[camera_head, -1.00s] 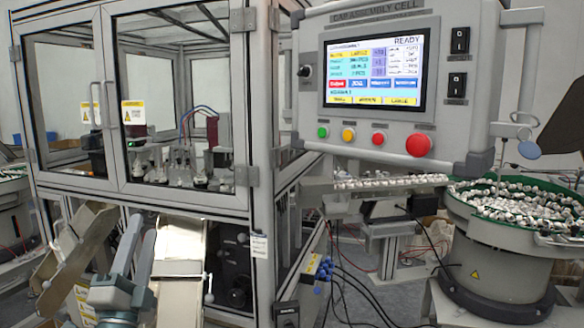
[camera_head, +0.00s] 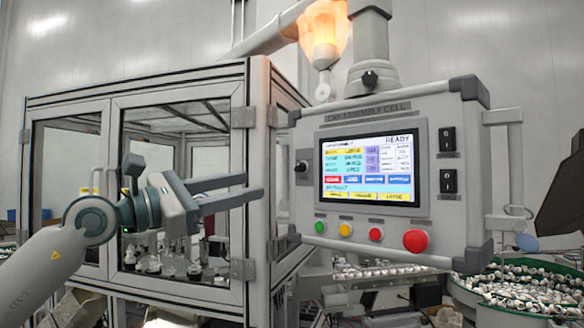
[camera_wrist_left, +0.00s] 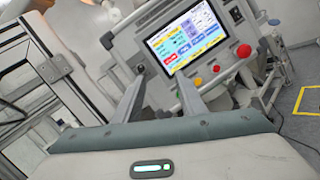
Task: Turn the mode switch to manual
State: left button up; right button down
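The mode switch (camera_head: 301,167) is a small dark knob on the panel's left strip, beside the screen (camera_head: 367,170). It also shows in the left wrist view (camera_wrist_left: 140,68), just past the fingertips. The control panel (camera_head: 470,215) is grey, and its screen reads READY. My left gripper (camera_head: 254,186) is open and empty. Its fingers point right, and the tips are left of the switch and slightly lower, apart from it. I cannot tell which way the switch is turned. My right gripper does not show.
Green, yellow, red and large red (camera_head: 416,240) buttons line the panel's bottom. Two black rocker switches (camera_head: 447,139) sit on its right. The glass-doored cabinet (camera_head: 250,95) stands behind my left arm. A bowl of caps (camera_head: 520,290) is at lower right.

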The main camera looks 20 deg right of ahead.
aim_at(297, 167)
pick_arm(q)
jog(key=r+t+y, duration=0.1)
jog(key=w+a+r+m+y, duration=0.1)
jog(key=r, duration=0.1)
jog(key=w+a+r+t+y, duration=0.1)
jog(key=shift+r+t, duration=0.2)
jog(key=shift+t, duration=0.1)
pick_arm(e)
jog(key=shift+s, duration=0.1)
